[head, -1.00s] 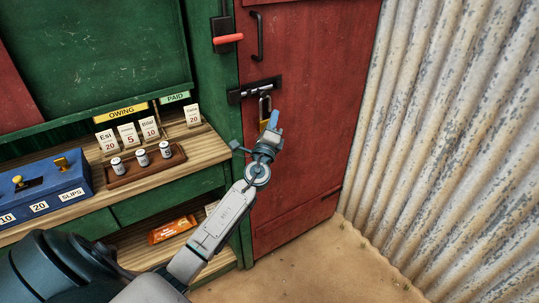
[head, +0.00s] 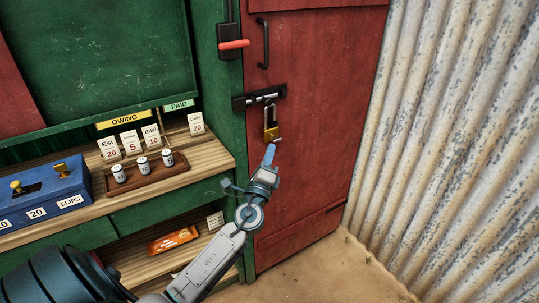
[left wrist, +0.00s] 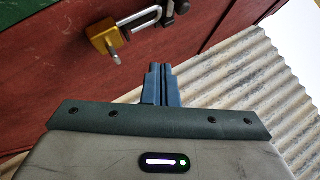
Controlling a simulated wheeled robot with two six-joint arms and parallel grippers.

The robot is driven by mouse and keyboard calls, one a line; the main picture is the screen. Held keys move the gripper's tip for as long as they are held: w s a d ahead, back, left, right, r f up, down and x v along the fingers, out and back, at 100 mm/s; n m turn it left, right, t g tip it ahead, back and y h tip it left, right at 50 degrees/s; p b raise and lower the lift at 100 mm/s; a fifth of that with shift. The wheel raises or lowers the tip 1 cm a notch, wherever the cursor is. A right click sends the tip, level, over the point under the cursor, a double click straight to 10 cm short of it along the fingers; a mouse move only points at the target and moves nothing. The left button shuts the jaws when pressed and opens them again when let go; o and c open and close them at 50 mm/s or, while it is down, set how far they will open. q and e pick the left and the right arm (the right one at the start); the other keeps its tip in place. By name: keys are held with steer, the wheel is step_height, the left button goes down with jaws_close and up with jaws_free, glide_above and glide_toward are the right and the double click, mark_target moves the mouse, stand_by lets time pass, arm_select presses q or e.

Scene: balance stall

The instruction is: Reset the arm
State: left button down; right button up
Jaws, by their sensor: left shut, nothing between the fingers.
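My left gripper (head: 268,157) is shut and empty in front of the red door (head: 300,180), a little below the brass padlock (head: 271,130). In the left wrist view its two blue fingers (left wrist: 160,72) lie together with nothing between them. The padlock (left wrist: 110,38) shows there at the upper left, apart from the fingers. Its shackle is by the dark bolt (head: 262,97) on the door; I cannot tell whether it is locked. My right gripper is in neither view.
A wooden counter (head: 205,150) on the left bears a blue box (head: 45,193), a brown tray (head: 148,180) with small white cylinders, and number cards. An orange packet (head: 172,240) lies on the shelf below. A corrugated wall (head: 440,150) stands right. A red-handled lever (head: 234,44) is above the bolt.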

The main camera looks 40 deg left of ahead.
arm_select(q)
step_height(320, 180, down, 26)
steer(key=s+a+r+n+g+h, duration=0.1)
steer(key=s+a+n+g, duration=0.15)
steer(key=n+g, duration=0.4)
steer(key=s+d+f+n+g+h, duration=0.1)
steer(key=s+f+n+g, duration=0.1)
steer(key=s+f, duration=0.5)
steer(key=s+d+f+n+g+h, duration=0.1)
steer(key=s+f+g, duration=0.15)
steer(key=f, duration=0.85)
steer(key=s+d+f+n+g+h, duration=0.1)
steer(key=s+d+f+n+g, duration=0.2)
steer(key=s+f, duration=0.4)
steer(key=s+d+f+n+g+h, duration=0.1)
steer(key=s+d+f+n+g, duration=0.2)
steer(key=s+f, duration=0.5)
steer(key=s+d+f+n+g+h, duration=0.2)
steer(key=s+f, duration=0.6)
steer(key=s, duration=1)
steer(key=shift+d+f+n+g+p, duration=0.2)
steer(key=shift+d+n+g+p, duration=0.3)
steer(key=shift+d, duration=0.45)
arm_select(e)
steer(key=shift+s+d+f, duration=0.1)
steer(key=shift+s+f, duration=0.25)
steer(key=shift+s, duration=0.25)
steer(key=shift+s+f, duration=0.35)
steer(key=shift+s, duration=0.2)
